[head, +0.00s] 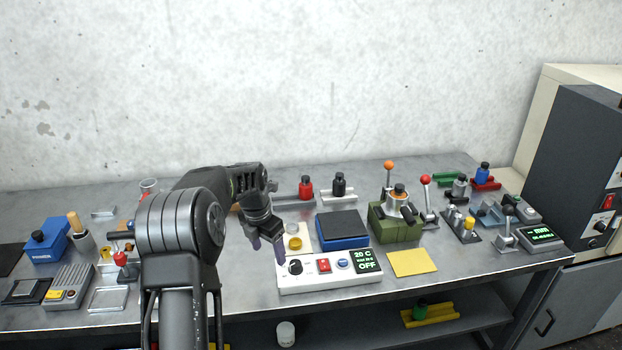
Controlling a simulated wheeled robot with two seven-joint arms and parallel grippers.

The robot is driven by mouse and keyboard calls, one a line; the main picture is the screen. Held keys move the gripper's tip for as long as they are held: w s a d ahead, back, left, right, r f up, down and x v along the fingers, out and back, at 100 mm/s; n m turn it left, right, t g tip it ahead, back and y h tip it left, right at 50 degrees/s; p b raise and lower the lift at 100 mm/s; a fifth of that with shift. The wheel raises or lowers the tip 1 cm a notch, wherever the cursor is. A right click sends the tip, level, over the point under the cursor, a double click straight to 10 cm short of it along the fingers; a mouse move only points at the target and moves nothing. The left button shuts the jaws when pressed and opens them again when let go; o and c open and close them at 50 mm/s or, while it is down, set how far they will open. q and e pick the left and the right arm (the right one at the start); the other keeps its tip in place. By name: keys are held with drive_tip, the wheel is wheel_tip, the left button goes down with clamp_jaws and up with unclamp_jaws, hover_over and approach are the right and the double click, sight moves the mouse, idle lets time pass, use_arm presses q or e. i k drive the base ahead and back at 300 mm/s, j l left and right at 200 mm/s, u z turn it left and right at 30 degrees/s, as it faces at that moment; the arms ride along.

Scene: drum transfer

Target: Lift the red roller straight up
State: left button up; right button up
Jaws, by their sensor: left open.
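A small red cylinder with a dark top (305,188) stands upright on a grey rail at the back middle of the bench. It looks most like the red roller, though I cannot be sure at this size. My left gripper (267,246) points down over the bench, open and empty, just behind and left of the white control box. It is in front of the red cylinder and apart from it. My right gripper is not in view.
The white control box (330,283) with a display reading OFF is close to my left gripper. A blue box with a dark top (342,230) and a green fixture (396,222) stand to the right. A yellow sheet (413,262) lies flat. My left arm hides part of the left bench.

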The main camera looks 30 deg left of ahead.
sight(305, 187)
drive_tip(key=i+j, duration=0.2)
drive_tip(key=i, duration=0.2)
drive_tip(key=i+j, duration=0.2)
drive_tip(key=i, duration=0.2)
drive_tip(key=i+j, duration=0.15)
drive_tip(key=i, duration=0.3)
